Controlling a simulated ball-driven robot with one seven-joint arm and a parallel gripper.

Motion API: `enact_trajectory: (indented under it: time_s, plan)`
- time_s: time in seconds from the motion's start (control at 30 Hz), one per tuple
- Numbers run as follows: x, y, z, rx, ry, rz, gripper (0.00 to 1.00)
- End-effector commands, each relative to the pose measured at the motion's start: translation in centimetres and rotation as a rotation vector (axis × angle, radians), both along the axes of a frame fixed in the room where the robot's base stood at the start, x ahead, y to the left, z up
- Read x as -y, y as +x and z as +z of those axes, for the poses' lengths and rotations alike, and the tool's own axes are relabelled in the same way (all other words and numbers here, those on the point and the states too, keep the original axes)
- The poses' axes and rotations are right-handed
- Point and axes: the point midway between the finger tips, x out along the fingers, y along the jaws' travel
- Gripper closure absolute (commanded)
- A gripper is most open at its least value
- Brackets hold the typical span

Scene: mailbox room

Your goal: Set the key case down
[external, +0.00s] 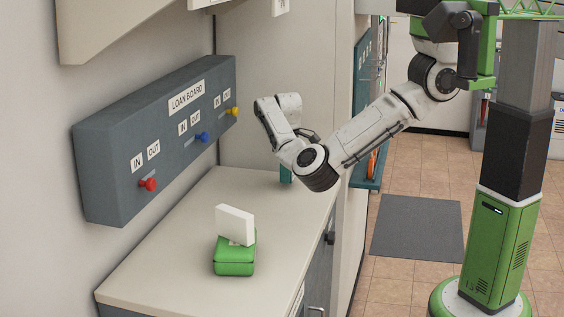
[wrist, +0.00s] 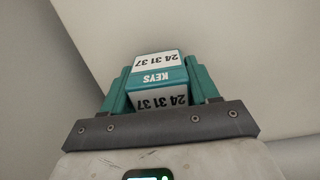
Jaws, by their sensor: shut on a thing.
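The key case (wrist: 158,72) is a teal and white box marked "KEYS" and "24 31 37", upside down in the wrist view. My gripper (wrist: 160,80) is shut on it, with a teal finger on each side. In the external view my forearm and wrist hide most of the gripper and the case. Only a small teal piece (external: 286,174) shows below the wrist, over the far part of the pale counter (external: 180,262). I cannot tell whether the case touches the counter.
A grey loan board (external: 100,160) with red, blue and yellow knobs hangs on the left wall. The counter between green case and my wrist is clear.

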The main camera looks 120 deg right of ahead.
Motion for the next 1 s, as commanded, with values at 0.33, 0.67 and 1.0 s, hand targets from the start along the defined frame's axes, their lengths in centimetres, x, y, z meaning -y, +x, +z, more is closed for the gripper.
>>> enact_trajectory:
  time_s: [0.33, 0.67, 1.0]
  plan:
    - [0.0, 0.0, -1.9, -0.001, -0.001, 0.0, 0.73]
    - [0.0, -0.1, -2.2, -0.001, -0.001, 0.001, 0.3]
    - [0.0, -0.1, -2.1, -0.001, -0.001, 0.001, 0.15]
